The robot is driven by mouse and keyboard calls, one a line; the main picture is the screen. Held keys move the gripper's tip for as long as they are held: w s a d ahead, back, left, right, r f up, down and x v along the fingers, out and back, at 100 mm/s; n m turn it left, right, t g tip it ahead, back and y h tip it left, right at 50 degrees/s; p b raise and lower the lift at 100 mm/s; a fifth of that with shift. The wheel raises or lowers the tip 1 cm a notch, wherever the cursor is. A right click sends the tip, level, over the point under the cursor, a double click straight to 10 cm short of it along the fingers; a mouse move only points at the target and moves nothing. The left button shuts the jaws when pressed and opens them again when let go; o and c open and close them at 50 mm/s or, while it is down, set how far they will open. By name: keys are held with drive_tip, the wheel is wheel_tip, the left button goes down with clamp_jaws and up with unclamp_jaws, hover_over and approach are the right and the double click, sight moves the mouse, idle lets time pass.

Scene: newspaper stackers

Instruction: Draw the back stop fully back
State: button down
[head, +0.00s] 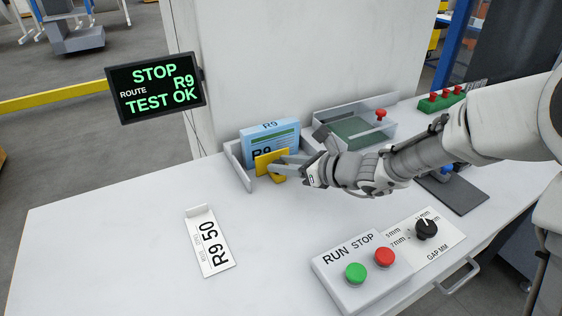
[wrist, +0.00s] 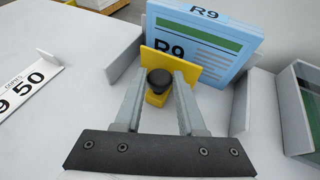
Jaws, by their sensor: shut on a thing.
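The yellow back stop (head: 265,163) stands upright in front of a blue R9 bundle (head: 272,137) in a grey-walled bay on the white table. In the wrist view the back stop (wrist: 180,66) is a yellow plate on a low foot with a black knob (wrist: 158,80). The plate stands close against the bundle (wrist: 205,50); I cannot tell whether they touch. My gripper (head: 283,168) reaches in from the right.
Grey bay walls (wrist: 126,57) flank the bundle. A tray with a green floor (head: 350,130) stands behind my arm. A RUN/STOP box (head: 352,268) and a gap dial (head: 425,228) sit at the front right. An R9 50 plate (head: 209,240) lies left; the table between is clear.

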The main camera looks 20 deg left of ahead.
drive_tip(key=s+d, duration=0.4)
drive_tip(key=d, duration=0.1)
drive_tip(key=shift+s+d, duration=0.15)
drive_tip(key=shift+d, duration=0.05)
drive_tip(key=shift+s+d+f, duration=0.1)
drive_tip(key=shift+f, duration=0.05)
drive_tip(key=c, duration=0.9)
unclamp_jaws()
drive_tip(key=shift+o, duration=0.6)
drive_tip(key=shift+s+d, duration=0.1)
drive_tip(key=shift+d, duration=0.05)
